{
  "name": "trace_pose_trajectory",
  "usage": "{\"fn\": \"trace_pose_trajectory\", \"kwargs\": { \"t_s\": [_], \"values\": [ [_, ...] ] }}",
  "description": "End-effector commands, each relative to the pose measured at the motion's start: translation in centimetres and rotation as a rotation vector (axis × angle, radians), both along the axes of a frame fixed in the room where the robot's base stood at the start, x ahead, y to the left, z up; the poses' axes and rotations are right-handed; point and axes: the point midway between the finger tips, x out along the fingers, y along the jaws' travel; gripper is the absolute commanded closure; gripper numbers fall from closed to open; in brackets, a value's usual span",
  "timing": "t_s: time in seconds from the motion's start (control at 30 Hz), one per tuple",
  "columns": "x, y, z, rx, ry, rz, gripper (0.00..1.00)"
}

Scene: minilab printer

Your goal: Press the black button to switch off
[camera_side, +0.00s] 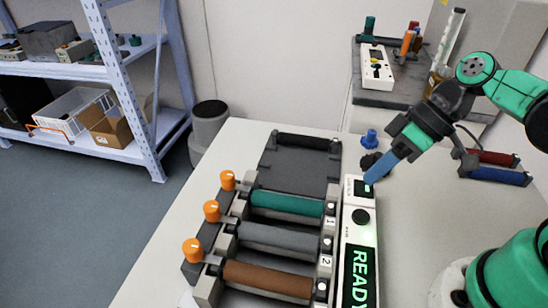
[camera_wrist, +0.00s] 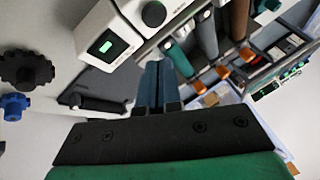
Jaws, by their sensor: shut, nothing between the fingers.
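The white control panel (camera_side: 348,240) stands at the right end of the rollers. At its far end is a black switch with a lit green mark (camera_side: 363,188), also seen in the wrist view (camera_wrist: 106,46). Nearer the front is a round black button (camera_side: 361,217), which shows as a dark knob in the wrist view (camera_wrist: 153,13). The display below reads READY (camera_side: 360,275). My gripper (camera_side: 371,179) is shut and empty, its blue fingertips close by the green-lit switch. I cannot tell if they touch it. In the wrist view the fingers (camera_wrist: 161,66) point past the panel's side.
Green (camera_side: 285,203), grey (camera_side: 280,238) and brown (camera_side: 268,280) rollers with orange knobs lie left of the panel. A blue knob (camera_side: 369,139) and a black gear-like knob (camera_wrist: 26,68) lie beyond it. Red and blue rollers (camera_side: 495,175) lie to the right.

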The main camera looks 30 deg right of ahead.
Motion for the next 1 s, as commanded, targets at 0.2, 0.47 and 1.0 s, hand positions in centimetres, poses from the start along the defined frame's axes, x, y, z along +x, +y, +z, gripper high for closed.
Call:
{"fn": "trace_pose_trajectory", "kwargs": {
  "t_s": [0.2, 0.47, 1.0],
  "values": [
    [3.3, -2.9, 1.1, -0.281, -0.174, -0.366, 1.00],
    [4.6, -3.6, 2.5, -0.319, -0.286, -0.469, 1.00],
    [2.5, -1.1, 2.0, -0.156, 0.161, -0.868, 1.00]
  ]
}}
